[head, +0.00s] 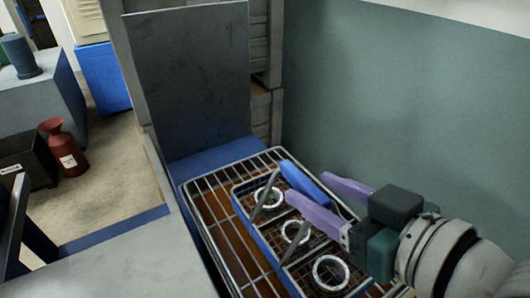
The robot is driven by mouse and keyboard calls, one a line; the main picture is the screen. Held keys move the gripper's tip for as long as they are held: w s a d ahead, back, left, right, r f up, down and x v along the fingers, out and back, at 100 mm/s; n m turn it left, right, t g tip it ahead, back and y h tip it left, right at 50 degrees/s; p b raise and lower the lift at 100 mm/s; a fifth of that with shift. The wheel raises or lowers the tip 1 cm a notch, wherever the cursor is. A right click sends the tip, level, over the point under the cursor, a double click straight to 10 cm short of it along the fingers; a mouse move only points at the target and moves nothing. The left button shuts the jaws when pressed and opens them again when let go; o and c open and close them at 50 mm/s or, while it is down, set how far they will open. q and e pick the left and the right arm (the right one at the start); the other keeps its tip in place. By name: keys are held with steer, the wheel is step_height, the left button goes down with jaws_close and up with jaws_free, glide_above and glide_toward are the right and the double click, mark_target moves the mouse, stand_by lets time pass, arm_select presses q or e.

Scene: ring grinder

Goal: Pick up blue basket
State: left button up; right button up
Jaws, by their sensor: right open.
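The blue basket (256,240) sits in a metal wire rack (205,203) at the lower middle of the head view. It has blue side walls and a wire mesh floor, and three pale metal rings (331,272) lie in it in a row. My right gripper (307,189) comes in from the right with its two purple fingers apart. Its fingertips are at the basket's right blue wall (302,181), which shows between them. I cannot tell whether they touch it. The gripper hides part of the basket's right side. My left gripper is not in view.
A grey upright panel (188,75) stands behind the rack. A green-grey wall (400,100) closes the right side. A grey surface (120,265) lies at the front left. Further left are a red canister (62,148) and a blue bin (103,78) on open floor.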

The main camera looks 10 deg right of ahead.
mark_target(307, 184)
steer(key=x, duration=0.3)
steer(key=shift+w+a, duration=0.15)
steer(key=shift+w, duration=0.05)
steer(key=shift+c, duration=0.2)
jaws_close()
steer(key=shift+r, duration=0.15)
stand_by(0.9)
